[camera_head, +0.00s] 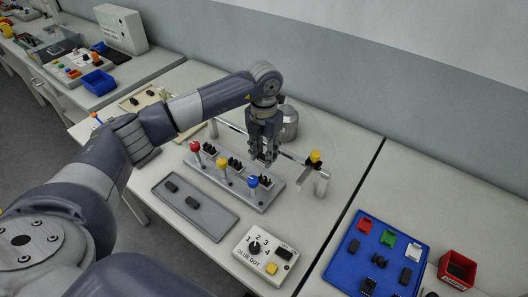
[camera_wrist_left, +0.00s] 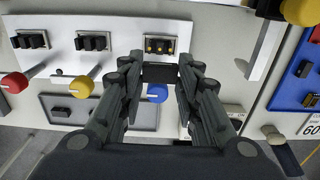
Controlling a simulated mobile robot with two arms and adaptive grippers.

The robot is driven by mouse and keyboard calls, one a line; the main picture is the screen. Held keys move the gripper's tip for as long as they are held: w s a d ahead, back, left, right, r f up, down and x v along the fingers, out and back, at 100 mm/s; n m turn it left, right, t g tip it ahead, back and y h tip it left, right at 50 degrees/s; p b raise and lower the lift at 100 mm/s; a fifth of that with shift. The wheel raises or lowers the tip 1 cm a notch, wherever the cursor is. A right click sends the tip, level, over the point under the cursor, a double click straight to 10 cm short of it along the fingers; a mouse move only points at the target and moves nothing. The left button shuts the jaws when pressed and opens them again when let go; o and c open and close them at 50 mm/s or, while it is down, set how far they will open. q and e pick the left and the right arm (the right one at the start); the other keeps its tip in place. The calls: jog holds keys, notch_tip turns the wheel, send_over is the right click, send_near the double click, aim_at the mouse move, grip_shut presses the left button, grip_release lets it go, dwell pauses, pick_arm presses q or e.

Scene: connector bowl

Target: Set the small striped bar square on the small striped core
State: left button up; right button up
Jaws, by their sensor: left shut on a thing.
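My left gripper (camera_head: 264,163) is shut on a small dark bar (camera_wrist_left: 160,73), which lies level across its fingertips in the left wrist view. The bar is just in front of a core (camera_wrist_left: 160,47) with orange spots on top, at the blue-knob end of the grey fixture (camera_head: 262,205). Two other dark cores (camera_wrist_left: 93,42) (camera_wrist_left: 31,41) sit along the fixture by the yellow and red knobs. No stripes can be made out on bar or cores. Whether the bar touches the core cannot be told. My right gripper is not in view.
A grey tray (camera_head: 213,225) with two dark bars (camera_head: 170,186) lies in front of the fixture. Red, yellow and blue (camera_head: 252,183) knobs stand up along it. A glue-dot box (camera_head: 263,258), blue tray (camera_head: 340,275) and red bin (camera_head: 458,268) are to the right.

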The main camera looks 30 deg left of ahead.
aim_at(264, 178)
pick_arm(q)
jog(key=shift+f+b, duration=0.8)
jog(key=shift+f, duration=0.35)
jog(key=shift+f+b, duration=2.3)
jog(key=shift+f, duration=0.7)
jog(key=o, duration=1.1)
jog(key=shift+o, duration=0.2)
jog(key=shift+r, duration=0.1)
notch_tip(264, 178, up, 12)
jog(key=shift+f, duration=0.1)
